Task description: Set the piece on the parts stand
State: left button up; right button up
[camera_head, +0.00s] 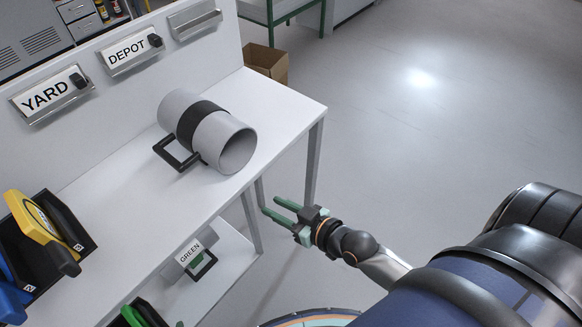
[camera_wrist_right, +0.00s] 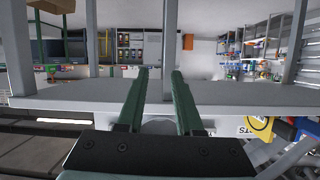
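A grey tube (camera_head: 208,130) with a black middle band and a black square handle (camera_head: 177,154) lies on its side on the white table (camera_head: 280,105). Its open end faces the lower right. My right gripper (camera_head: 270,205) is in front of the table's right end, apart from the tube. Its green fingers are spread and empty, as the right wrist view (camera_wrist_right: 160,73) also shows. My left gripper is not in view. No thing labelled as the parts stand can be made out.
YARD (camera_head: 50,95) and DEPOT (camera_head: 130,52) signs are on the back panel. A black holder with a yellow-handled item (camera_head: 35,217) stands at left. A cardboard box (camera_head: 266,64) stands behind. Floor at right is clear.

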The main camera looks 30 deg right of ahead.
jog(key=s+a+f+m+g+h, duration=0.1)
jog(key=s+f+g, duration=0.3)
jog(key=s+f, duration=0.5)
jog(key=shift+s+a+f+h, duration=0.4)
jog(key=shift+f+h, duration=0.1)
jog(key=shift+f, duration=0.25)
jog(key=shift+w, duration=0.1)
